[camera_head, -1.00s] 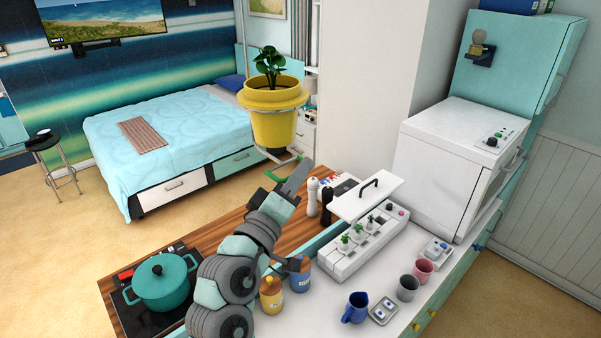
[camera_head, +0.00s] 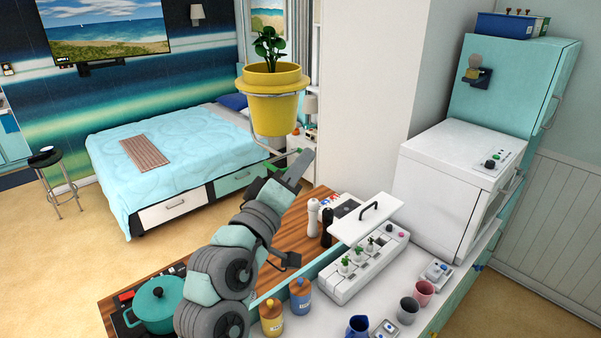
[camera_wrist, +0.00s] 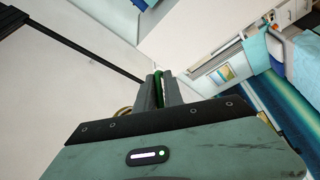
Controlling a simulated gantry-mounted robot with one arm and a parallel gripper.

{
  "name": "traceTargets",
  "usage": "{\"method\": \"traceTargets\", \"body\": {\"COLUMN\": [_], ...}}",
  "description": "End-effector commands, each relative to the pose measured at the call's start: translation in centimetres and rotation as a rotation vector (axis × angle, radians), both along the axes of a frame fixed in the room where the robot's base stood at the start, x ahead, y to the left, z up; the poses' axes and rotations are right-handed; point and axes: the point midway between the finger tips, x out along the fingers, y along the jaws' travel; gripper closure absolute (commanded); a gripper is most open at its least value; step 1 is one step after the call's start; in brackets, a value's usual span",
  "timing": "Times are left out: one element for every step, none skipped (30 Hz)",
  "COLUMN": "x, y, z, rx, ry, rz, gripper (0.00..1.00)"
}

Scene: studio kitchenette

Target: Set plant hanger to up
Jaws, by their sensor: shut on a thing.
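The plant hanger is a wire ring holder (camera_head: 300,126) with a yellow pot (camera_head: 272,100) in it and a leafy green plant (camera_head: 269,47) on top. The pot hangs upright in front of the bed. A green handle (camera_head: 280,170) is at the hanger's lower end. My gripper (camera_head: 301,160) is at this handle, below the pot, and shut on it. In the wrist view a green piece of the handle (camera_wrist: 157,82) shows between the fingers of my gripper (camera_wrist: 158,88). The pot is not clearly visible there.
Below my arm is a wooden counter (camera_head: 292,225) with a teal pot (camera_head: 158,305) and two shakers. A white counter holds jars, mugs and a small planter unit (camera_head: 355,262). A tall white wall panel (camera_head: 362,90) stands right of the hanger.

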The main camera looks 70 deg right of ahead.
Motion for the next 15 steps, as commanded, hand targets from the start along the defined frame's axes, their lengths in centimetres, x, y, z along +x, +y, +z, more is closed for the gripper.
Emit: {"method": "traceTargets", "body": {"x": [-0.26,-0.26,-0.26,-0.26,-0.27,-0.26,-0.25,-0.24,-0.22,-0.2,-0.18,-0.15,-0.14,-0.12,-0.11], "y": [-0.13,-0.14,-0.14,-0.14,-0.15,-0.15,-0.14,-0.14,-0.14,-0.13,-0.11,-0.1,-0.1,-0.09,-0.09], "z": [-0.06,-0.08,-0.09,-0.12,-0.13,-0.14,-0.14,-0.15,-0.15,-0.15,-0.16,-0.17,-0.17,-0.18,-0.18], "rx": [0.001,0.001,0.001,0.002,0.002,0.002,0.002,0.001,0.002,0.002,0.002,0.003,0.002,0.002,0.002], "ry": [0.001,0.001,0.0,0.0,0.0,0.0,0.0,0.001,0.001,0.001,0.001,0.001,0.001,0.0,0.0], "rz": [-0.007,-0.007,-0.008,-0.007,-0.007,-0.007,-0.007,-0.006,-0.006,-0.006,-0.005,-0.005,-0.004,-0.004,-0.004], "gripper": [1.0,1.0,1.0,1.0,0.86,0.83,0.8,0.78,0.75,0.72,0.7,0.69,0.69,0.69,0.69]}}
